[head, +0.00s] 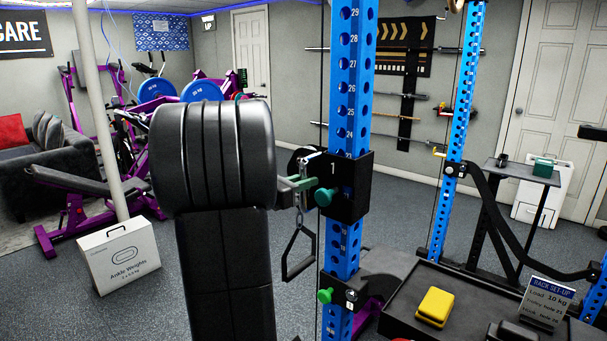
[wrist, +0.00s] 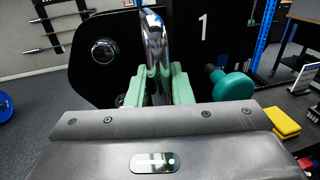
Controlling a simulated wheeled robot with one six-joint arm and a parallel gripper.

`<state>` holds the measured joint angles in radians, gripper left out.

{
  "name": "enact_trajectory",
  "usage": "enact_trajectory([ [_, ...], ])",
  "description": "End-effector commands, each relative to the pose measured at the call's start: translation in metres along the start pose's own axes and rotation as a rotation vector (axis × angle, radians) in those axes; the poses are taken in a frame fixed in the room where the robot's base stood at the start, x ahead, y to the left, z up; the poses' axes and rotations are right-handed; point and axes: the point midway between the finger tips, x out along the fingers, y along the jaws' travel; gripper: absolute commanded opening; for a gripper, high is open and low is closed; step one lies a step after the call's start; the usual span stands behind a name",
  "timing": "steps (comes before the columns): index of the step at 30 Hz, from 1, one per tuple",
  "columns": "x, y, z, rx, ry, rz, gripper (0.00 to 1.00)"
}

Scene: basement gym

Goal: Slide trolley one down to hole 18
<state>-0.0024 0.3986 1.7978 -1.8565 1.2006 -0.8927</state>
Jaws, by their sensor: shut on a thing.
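Trolley one (head: 345,187), a black block marked 1, sits on the numbered blue upright (head: 352,75), just below hole 23. Its teal knob (head: 323,197) faces me and also shows in the wrist view (wrist: 232,84). My gripper (head: 303,183) is at the trolley's left side. In the wrist view its green jaws (wrist: 156,90) are shut on a chrome bar (wrist: 154,50) in front of the trolley's black plate (wrist: 103,60). A black stirrup handle (head: 300,252) hangs below. The hole numbers under the trolley are too small to read; my arm hides part of the scene.
A black bracket (head: 360,291) with a green knob (head: 325,296) is lower on the same upright. A black tray (head: 400,309) at lower right bears a yellow block (head: 435,306) and a rack set-up sign (head: 546,302). An ankle-weights box (head: 119,257) stands left.

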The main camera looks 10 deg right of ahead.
Motion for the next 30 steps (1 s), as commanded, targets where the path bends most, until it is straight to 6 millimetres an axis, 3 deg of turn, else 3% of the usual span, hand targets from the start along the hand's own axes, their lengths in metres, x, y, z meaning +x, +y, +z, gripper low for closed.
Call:
enact_trajectory([
  [1,0.0,0.0,-0.028,-0.005,0.004,-0.001,0.0],
  [3,0.0,0.0,-0.048,-0.005,0.005,-0.001,0.0],
  [9,0.0,0.0,-0.098,-0.005,0.005,0.0,0.0],
  [15,0.0,0.0,-0.135,-0.004,0.005,0.0,0.0],
  [21,0.0,0.0,-0.157,-0.003,0.004,-0.001,0.0],
  [30,0.0,0.0,-0.164,-0.002,0.003,0.0,0.0],
])
